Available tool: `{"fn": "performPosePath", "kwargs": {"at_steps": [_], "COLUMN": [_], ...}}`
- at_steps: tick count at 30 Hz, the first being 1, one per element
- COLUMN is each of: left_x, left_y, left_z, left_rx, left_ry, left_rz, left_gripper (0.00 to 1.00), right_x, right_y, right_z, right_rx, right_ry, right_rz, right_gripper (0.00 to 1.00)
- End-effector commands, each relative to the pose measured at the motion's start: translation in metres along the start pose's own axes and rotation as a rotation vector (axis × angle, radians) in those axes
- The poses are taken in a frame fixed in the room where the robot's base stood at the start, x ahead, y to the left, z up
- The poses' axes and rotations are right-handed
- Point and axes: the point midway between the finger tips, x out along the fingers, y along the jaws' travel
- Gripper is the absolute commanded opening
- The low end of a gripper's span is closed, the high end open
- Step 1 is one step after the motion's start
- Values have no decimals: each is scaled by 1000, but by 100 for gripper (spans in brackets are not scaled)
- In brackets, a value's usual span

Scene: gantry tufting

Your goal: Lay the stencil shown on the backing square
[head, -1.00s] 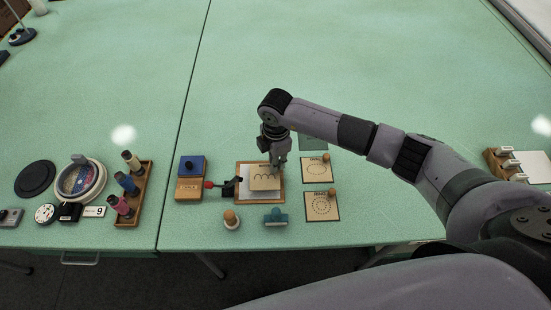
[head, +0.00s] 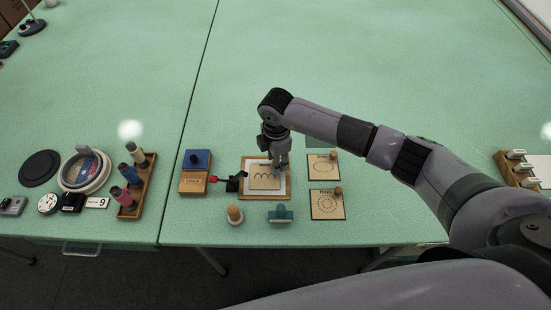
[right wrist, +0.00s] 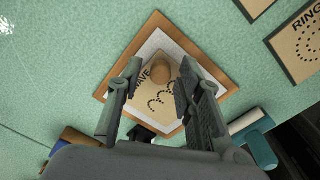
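The wave stencil (head: 262,183) is a tan square with a curved dotted line and a wooden knob (right wrist: 161,71). The backing square is on a wood-framed board (head: 266,197). My right gripper (head: 277,166) is over the far right part of the stencil. In the right wrist view my right gripper (right wrist: 161,65) has its fingers apart, on either side of the knob, with a gap at each side. My left gripper is not in view.
Two other stencils with knobs, an upper one (head: 320,166) and a ring one (head: 326,206), lie right of the board. A black clamp with a red handle (head: 233,183) sits at its left edge.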

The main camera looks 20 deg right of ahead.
Motion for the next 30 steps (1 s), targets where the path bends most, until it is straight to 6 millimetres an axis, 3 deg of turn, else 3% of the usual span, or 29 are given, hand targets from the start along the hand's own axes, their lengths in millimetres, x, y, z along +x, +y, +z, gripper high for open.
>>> {"fn": "performPosePath", "kwargs": {"at_steps": [14,30], "left_x": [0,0], "left_y": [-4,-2], "left_z": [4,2], "left_rx": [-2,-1], "left_ry": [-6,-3], "left_rz": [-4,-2], "left_gripper": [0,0], "right_x": [-8,-108], "right_y": [1,1], "right_z": [0,0], "right_rx": [0,-1], "right_ry": [1,1], "right_rz": [3,2], "right_gripper": [40,40]}}
